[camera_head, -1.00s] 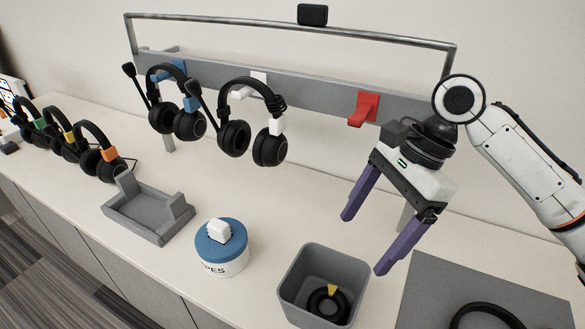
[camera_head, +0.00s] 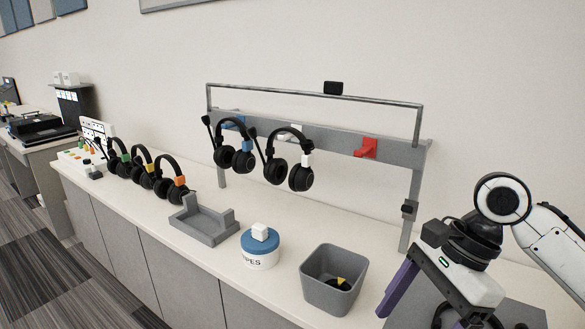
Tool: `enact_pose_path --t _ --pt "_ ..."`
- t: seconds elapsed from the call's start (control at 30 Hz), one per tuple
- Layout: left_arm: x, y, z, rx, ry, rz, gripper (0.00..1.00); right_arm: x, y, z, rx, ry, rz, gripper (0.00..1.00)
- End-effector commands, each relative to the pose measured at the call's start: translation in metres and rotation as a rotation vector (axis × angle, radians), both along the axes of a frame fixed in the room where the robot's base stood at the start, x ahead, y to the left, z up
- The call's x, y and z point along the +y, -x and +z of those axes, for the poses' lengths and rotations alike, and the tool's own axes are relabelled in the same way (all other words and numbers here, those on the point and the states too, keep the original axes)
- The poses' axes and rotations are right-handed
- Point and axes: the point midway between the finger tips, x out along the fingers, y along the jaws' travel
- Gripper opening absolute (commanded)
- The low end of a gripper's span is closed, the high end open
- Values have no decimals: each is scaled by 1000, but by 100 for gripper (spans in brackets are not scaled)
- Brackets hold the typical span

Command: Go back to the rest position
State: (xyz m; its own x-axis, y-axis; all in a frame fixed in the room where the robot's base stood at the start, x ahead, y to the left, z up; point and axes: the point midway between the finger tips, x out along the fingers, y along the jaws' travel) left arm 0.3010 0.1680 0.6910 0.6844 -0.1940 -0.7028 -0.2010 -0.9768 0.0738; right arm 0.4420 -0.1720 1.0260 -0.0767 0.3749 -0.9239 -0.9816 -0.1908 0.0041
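My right gripper (camera_head: 432,305) is at the lower right, with its purple fingers pointing down. One finger shows clearly and the other is cut off or hidden at the bottom edge, so its opening is not plain now. It is right of the grey bin (camera_head: 335,280) and apart from it. My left gripper is not in view. Two black headsets hang on the grey rack, one on the blue hook (camera_head: 233,123) and one on the white hook (camera_head: 289,132). The red hook (camera_head: 366,148) is empty.
A round wipes tub (camera_head: 259,249) and a grey cradle (camera_head: 204,224) stand on the white counter (camera_head: 290,215). Several headsets (camera_head: 141,166) stand at the left. A dark ring-shaped item lies in the bin. A grey mat (camera_head: 525,313) is partly behind my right gripper.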

Motion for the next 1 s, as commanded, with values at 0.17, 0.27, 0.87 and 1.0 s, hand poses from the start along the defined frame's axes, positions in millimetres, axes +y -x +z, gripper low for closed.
enact_pose_path --t 0.17,0.27,0.87,1.0 --pt "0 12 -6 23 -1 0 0 19 -8 -33 -78 -60 81 83" --pt "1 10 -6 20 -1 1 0 30 -12 -51 -135 -92 127 83" --pt "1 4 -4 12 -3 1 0 81 0 -233 -826 -70 562 83" --pt "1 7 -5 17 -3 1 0 65 32 -280 -998 116 737 83"
